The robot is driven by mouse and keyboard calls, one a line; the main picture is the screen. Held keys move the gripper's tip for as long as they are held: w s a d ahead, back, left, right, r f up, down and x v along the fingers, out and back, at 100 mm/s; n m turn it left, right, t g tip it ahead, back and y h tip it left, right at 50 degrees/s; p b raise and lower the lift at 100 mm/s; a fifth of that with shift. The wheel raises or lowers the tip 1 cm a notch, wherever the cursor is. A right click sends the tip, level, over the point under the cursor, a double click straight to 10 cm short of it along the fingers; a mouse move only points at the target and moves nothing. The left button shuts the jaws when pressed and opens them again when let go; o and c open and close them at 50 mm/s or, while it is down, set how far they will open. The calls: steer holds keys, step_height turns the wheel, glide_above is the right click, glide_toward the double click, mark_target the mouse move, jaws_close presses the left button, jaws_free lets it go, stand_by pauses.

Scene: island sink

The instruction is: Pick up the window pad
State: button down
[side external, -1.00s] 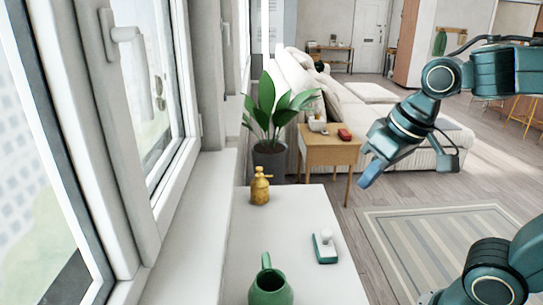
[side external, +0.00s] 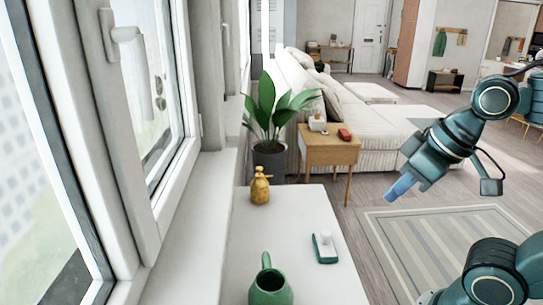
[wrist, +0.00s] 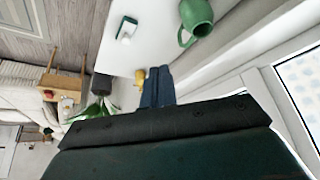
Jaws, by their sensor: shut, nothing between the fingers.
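The window pad (side external: 325,248) is a flat green pad with a white knob-like handle, lying on the white tabletop near its right edge. It also shows in the wrist view (wrist: 126,29), at the top left of centre on the table. My gripper (side external: 391,197) is in the air to the right of the table, above the floor and rug, apart from the pad. Its blue fingers are together and hold nothing. In the wrist view the gripper (wrist: 157,74) points toward the table.
A green pitcher (side external: 270,287) stands at the table's near end. A yellow spray bottle (side external: 260,187) stands at the far end. The white tabletop (side external: 285,222) is clear between them. The window sill (side external: 190,230) runs along the left. A plant and wooden side table (side external: 328,152) stand beyond.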

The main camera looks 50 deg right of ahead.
steer(key=c, duration=0.9)
jaws_free()
steer(key=shift+w, duration=0.1)
steer(key=w+d+f+m+g, duration=0.2)
steer(key=w+d+m, duration=0.1)
steer(key=w+m, duration=0.3)
steer(key=w+d+f+m+g, duration=0.1)
steer(key=w+d+f+m, duration=0.25)
steer(key=w, duration=0.35)
steer(key=w+d+f+m+g, duration=0.1)
steer(key=w+d+f+m, duration=0.2)
steer(key=f, duration=0.3)
steer(key=w+d+f+m+g, duration=0.1)
steer(key=w+d+f+m, duration=0.3)
steer(key=d+f+m, duration=0.1)
steer(key=shift+f+g, duration=0.3)
steer(key=shift+f, duration=0.25)
steer(key=shift+w+f+m, duration=0.1)
steer(key=shift+f+m, duration=0.05)
steer(key=shift+m, duration=0.1)
